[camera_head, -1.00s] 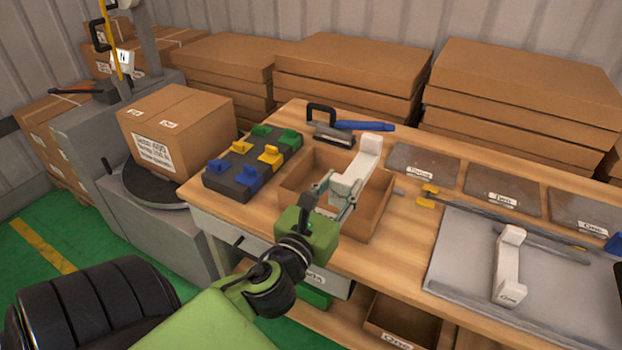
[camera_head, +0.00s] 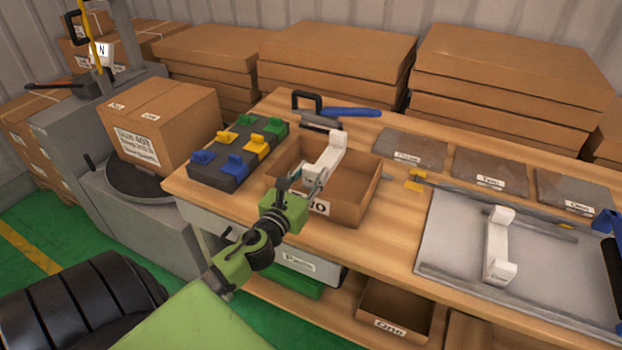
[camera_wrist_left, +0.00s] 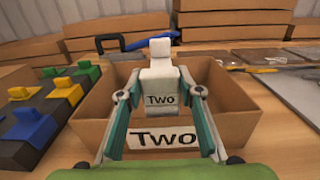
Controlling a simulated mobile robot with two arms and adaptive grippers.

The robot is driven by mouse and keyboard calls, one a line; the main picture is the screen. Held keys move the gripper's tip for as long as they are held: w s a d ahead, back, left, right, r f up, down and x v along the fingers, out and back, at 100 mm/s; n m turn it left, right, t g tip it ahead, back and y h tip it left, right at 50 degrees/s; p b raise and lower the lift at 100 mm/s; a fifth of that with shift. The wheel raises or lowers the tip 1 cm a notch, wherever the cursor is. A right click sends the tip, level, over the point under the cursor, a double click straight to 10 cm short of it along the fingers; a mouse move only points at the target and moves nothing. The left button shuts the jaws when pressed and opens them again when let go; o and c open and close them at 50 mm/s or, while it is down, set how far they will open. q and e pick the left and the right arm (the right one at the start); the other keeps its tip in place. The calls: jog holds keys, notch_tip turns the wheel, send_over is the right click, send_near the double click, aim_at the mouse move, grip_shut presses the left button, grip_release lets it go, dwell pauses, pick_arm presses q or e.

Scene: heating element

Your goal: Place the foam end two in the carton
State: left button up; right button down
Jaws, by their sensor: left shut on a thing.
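My left gripper (camera_head: 308,180) is shut on the white foam end two (camera_head: 326,155). The foam stands roughly upright over the left part of the open brown carton (camera_head: 358,207). In the left wrist view the fingers (camera_wrist_left: 160,100) grip both sides of the foam end two (camera_wrist_left: 158,72), whose "Two" label faces the camera. The carton (camera_wrist_left: 225,112) also carries a "Two" label on its near wall. The foam's lower end is hidden behind that wall, so I cannot tell whether it touches the carton floor.
A black block with coloured clips (camera_head: 238,152) stands close left of the carton. A blue-handled tool (camera_head: 345,112) lies behind it. Another white foam end (camera_head: 499,245) lies on the grey tray (camera_head: 450,235) at right. The carton's right half looks empty.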

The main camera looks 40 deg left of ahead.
pick_arm(q)
jog(key=shift+f, duration=0.4)
jog(key=shift+r, duration=0.1)
pick_arm(e)
jog(key=shift+d+f, duration=0.15)
jog(key=shift+d, duration=0.05)
jog(key=shift+d, duration=0.1)
pick_arm(q)
jog(key=shift+f+b, duration=0.45)
jog(key=shift+f, duration=0.15)
pick_arm(e)
jog(key=shift+d+f, duration=0.2)
jog(key=shift+f, duration=0.25)
pick_arm(q)
jog(key=shift+f, duration=0.1)
jog(key=o, duration=1.1)
jog(key=shift+c, duration=0.2)
